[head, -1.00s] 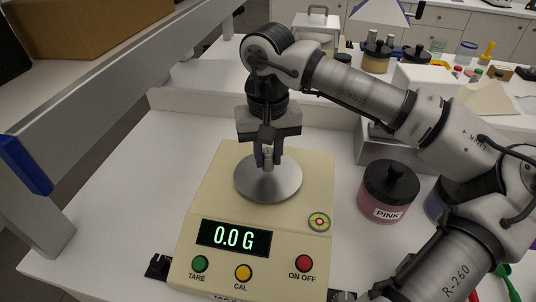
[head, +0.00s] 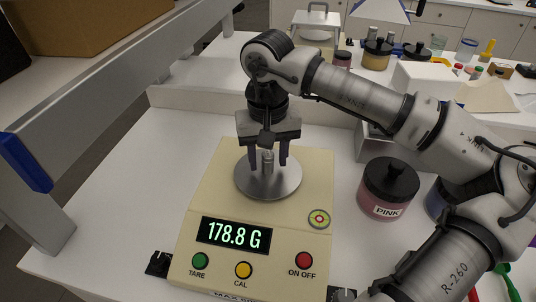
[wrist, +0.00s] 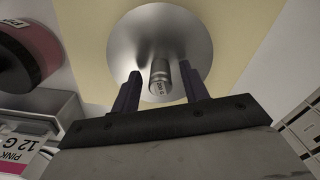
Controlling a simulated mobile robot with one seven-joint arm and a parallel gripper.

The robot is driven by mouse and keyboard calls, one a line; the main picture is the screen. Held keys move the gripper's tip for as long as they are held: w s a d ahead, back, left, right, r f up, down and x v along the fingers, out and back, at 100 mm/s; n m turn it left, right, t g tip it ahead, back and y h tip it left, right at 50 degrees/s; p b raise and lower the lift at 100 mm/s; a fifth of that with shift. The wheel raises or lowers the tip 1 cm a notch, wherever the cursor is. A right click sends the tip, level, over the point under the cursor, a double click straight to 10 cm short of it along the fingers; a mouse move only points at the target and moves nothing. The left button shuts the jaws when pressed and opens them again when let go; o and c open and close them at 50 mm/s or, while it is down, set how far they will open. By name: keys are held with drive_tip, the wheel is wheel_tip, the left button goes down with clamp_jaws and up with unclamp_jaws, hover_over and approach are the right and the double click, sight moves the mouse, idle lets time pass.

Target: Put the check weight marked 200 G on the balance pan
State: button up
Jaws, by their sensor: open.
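The check weight (head: 267,162) is a small metal cylinder standing on the round steel balance pan (head: 254,187). In the wrist view the weight (wrist: 160,80) shows between the fingers, its marking too small to read surely, and the pan (wrist: 133,50) lies behind it. My gripper (head: 268,160) is open, its fingers apart on either side of the weight with gaps; the gripper also shows in the wrist view (wrist: 160,88). The balance (head: 212,192) display (head: 234,236) reads 178.8 G.
A jar labelled PINK (head: 387,190) with a black lid stands right of the balance. TARE, CAL and ON OFF buttons line the balance front. A grey rail (head: 130,95) runs along the left. White table is free left of the balance.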

sight(268, 154)
wheel_tip(268, 154, up, 12)
drive_tip(key=b, duration=0.1)
drive_tip(key=shift+r+b, duration=0.15)
drive_tip(key=shift+b, duration=0.25)
